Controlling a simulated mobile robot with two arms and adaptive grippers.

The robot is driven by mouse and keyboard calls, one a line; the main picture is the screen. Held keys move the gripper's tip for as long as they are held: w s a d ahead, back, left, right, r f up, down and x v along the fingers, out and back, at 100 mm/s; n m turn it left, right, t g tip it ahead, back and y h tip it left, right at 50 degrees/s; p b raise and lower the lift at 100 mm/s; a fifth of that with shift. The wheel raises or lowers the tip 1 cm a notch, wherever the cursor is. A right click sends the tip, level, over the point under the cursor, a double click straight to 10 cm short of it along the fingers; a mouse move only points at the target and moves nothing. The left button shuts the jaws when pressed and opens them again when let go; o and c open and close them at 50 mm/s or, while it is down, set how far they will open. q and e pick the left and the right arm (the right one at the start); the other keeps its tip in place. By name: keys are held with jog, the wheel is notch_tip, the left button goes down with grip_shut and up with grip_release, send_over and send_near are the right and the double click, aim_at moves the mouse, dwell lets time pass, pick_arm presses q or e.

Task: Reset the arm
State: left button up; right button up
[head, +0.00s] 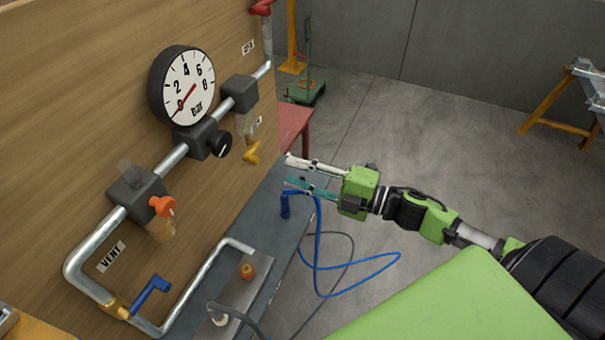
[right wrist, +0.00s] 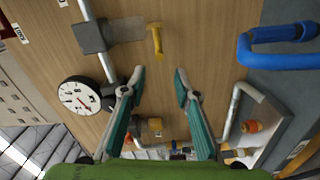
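My right arm reaches in from the right in the head view. Its green gripper (head: 287,171) has two fingers spread apart, with nothing between them, over the grey bench top. The right wrist view shows the same open gripper (right wrist: 159,74), its teal fingertips apart and pointing towards the wooden panel. A yellow valve handle (head: 251,153) on the panel is just beyond the fingertips in the head view. That handle also shows in the right wrist view (right wrist: 156,40), ahead of the gap and not between the fingers. My left gripper is in neither view.
The wooden panel (head: 60,120) carries a pressure gauge (head: 187,86) with its needle near 0, metal pipes, an orange valve handle (head: 162,206) and a blue handle (head: 150,294). A blue hose (head: 335,268) loops below my right gripper. Open floor (head: 440,130) lies behind the arm.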

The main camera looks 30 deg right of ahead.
jog(key=shift+s+d, duration=0.35)
jog(key=shift+s, duration=0.1)
jog(key=d+f+m+h+b, duration=0.1)
jog(key=d+f+m+h, duration=0.35)
jog(key=f, duration=0.65)
jog(key=d+f+m+h+b, duration=0.2)
jog(key=d+f+m+h, duration=0.3)
jog(key=f, duration=0.6)
jog(key=s+d+f+m+g+b, duration=0.1)
jog(key=s+d+f+m, duration=0.15)
jog(key=f, duration=0.65)
jog(key=s+d+f+m+g+b, duration=0.15)
jog(key=s+f, duration=0.25)
jog(key=f, duration=0.4)
jog(key=s+a+f+m+g+h+b, duration=0.1)
jog(key=s+a+f+m+g, duration=0.15)
jog(key=s+f, duration=0.65)
jog(key=s+a+f+m+g+h, duration=0.1)
jog(key=s+a+f+m+g, duration=0.15)
jog(key=s+f, duration=0.7)
jog(key=s+a+f+m+g+b, duration=0.1)
jog(key=s+a+f+g, duration=0.1)
jog(key=s+a+f, duration=0.3)
jog(key=s+a+f+m+g, duration=0.1)
jog(key=s+a+f+g, duration=0.2)
jog(key=s, duration=0.8)
notch_tip(320, 180, down, 2)
jog(key=shift+s+a+f+g+b, duration=0.15)
jog(key=shift+a+g+b, duration=0.25)
jog(key=shift+a, duration=0.5)
